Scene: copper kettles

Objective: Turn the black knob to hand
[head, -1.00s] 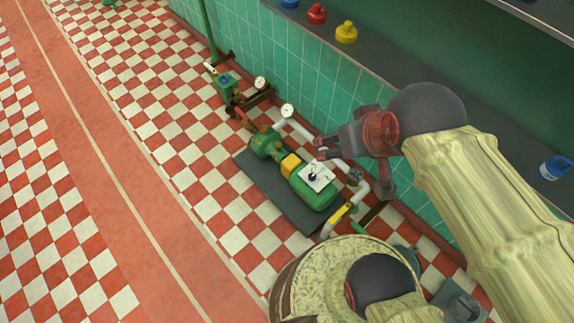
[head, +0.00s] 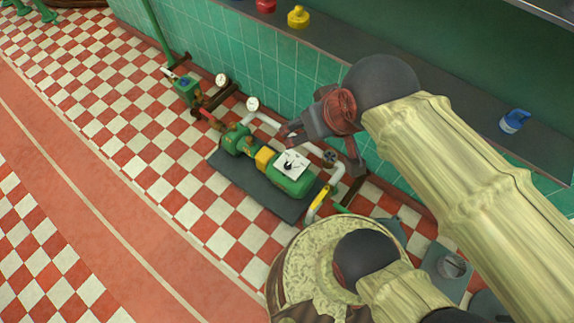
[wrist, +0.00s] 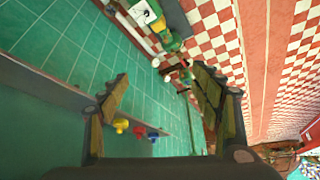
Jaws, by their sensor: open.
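The black knob (head: 290,165) sits on a white square plate (head: 300,158) on top of a green pump motor (head: 297,186). In the wrist view the white plate (wrist: 141,12) is at the top edge, and I cannot make out the knob clearly there. My gripper (head: 318,150) is open and empty. In the head view it appears just above and right of the plate, apart from it. In the wrist view its two fingers (wrist: 158,78) are spread wide, with tiled wall and pipework beyond them.
The pump stands on a dark base slab (head: 235,180) on a checkered floor. White pipes (head: 337,172), a yellow-handled valve (head: 318,203) and gauges (head: 252,104) surround it. A grey ledge (head: 440,100) runs along the green wall, carrying a blue object (head: 514,121) and a yellow one (head: 298,17).

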